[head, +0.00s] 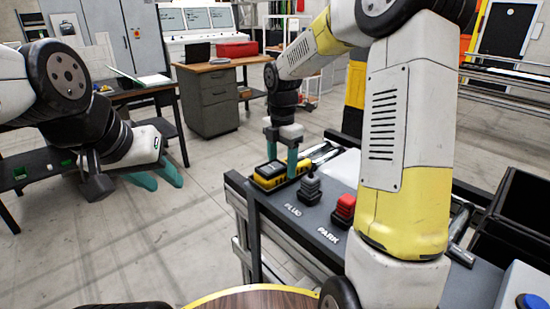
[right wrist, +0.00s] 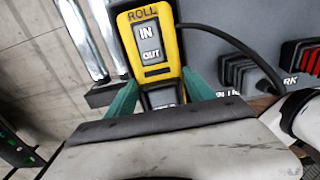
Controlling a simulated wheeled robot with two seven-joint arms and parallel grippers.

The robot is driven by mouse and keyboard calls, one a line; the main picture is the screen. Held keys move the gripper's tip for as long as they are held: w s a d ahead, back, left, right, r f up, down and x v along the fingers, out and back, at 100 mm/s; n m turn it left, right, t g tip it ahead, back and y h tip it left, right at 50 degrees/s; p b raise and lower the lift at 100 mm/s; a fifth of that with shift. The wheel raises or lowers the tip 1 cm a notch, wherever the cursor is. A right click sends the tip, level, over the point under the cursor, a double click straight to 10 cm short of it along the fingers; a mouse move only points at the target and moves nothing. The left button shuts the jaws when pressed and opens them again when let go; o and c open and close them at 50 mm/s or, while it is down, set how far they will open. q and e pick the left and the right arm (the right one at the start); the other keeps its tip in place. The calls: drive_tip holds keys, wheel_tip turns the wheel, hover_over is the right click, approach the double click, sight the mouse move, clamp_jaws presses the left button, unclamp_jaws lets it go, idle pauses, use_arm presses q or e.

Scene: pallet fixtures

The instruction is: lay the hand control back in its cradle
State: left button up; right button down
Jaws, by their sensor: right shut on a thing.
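The hand control (head: 268,172) is yellow and black and lies at the far left end of the grey bench top. In the right wrist view the hand control (right wrist: 174,50) shows the word ROLL and grey IN and OUT buttons, with a dark cable beside it. My right gripper (head: 282,160) is shut on it, one teal finger (right wrist: 122,103) on each side. A dark edge shows under the control in the head view; I cannot tell whether it is the cradle or how the control sits to it. My left gripper (head: 157,178) is open and empty, above the floor.
Black bins (head: 510,220) stand at the right. A round wooden top (head: 255,299) is at the front.

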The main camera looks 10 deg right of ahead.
drive_tip(key=shift+f, duration=0.2)
drive_tip(key=shift+c, duration=1.9)
unclamp_jaws()
drive_tip(key=shift+f, duration=0.15)
drive_tip(key=shift+s, duration=0.15)
drive_tip(key=shift+f, duration=0.1)
drive_tip(key=shift+d, duration=0.1)
wheel_tip(320, 180, up, 13)
drive_tip(key=s+d+m+t+y, duration=0.2)
drive_tip(key=s+m+t, duration=0.4)
drive_tip(key=s+m, duration=1.5)
drive_tip(key=shift+s+d+m, duration=0.4)
drive_tip(key=shift+d+m, duration=0.05)
drive_tip(key=shift+m, duration=1.15)
